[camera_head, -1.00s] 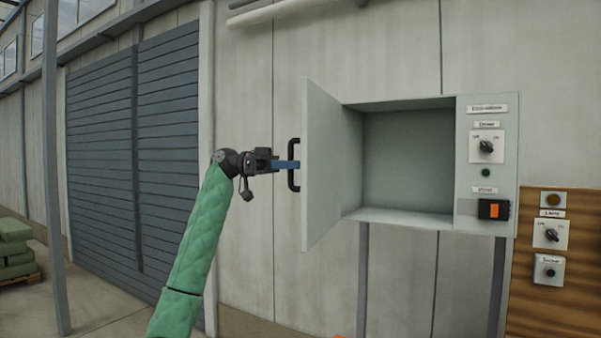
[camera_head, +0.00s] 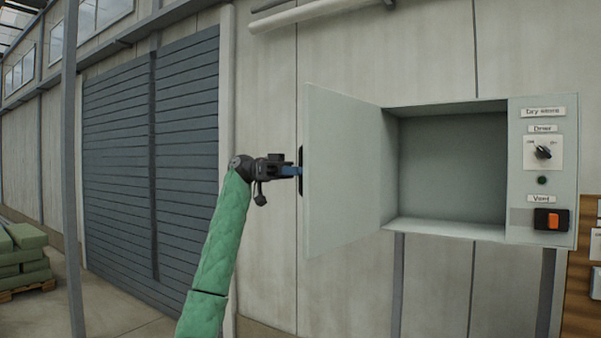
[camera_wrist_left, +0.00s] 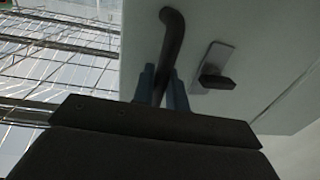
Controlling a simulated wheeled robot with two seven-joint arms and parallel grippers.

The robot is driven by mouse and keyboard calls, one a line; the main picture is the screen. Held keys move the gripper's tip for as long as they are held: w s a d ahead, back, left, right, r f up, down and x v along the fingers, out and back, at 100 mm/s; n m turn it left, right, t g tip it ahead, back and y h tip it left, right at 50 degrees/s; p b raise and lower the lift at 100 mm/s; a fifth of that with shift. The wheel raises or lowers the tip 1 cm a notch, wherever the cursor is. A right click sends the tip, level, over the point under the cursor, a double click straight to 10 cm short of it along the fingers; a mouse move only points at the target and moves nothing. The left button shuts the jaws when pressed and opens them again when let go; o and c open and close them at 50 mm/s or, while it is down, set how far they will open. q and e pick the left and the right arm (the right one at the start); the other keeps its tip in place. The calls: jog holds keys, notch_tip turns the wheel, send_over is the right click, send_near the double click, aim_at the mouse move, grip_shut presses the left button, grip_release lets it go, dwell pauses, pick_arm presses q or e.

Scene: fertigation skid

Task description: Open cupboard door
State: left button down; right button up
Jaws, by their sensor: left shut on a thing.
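The cupboard door (camera_head: 342,170) is pale grey-green and stands wide open, swung out to the left of the cupboard (camera_head: 455,165), whose inside looks empty. My left gripper (camera_head: 298,171) is at the door's outer face, shut on the black bar handle (camera_head: 301,156). In the left wrist view the handle (camera_wrist_left: 172,35) runs down between the two blue fingers of my left gripper (camera_wrist_left: 160,85). A dark latch or knob on a small plate (camera_wrist_left: 216,75) sits beside the handle on the door. My right gripper is not in view.
A control panel with a Drier knob (camera_head: 543,152) and an orange Vent switch (camera_head: 552,220) is right of the opening. A grey post (camera_head: 70,170) and a slatted shutter (camera_head: 150,160) are to the left. Stacked green sacks (camera_head: 22,255) lie on a pallet.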

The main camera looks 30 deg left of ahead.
pick_arm(q)
jog(key=c, duration=1.8)
grip_release()
jog(key=shift+w, duration=0.1)
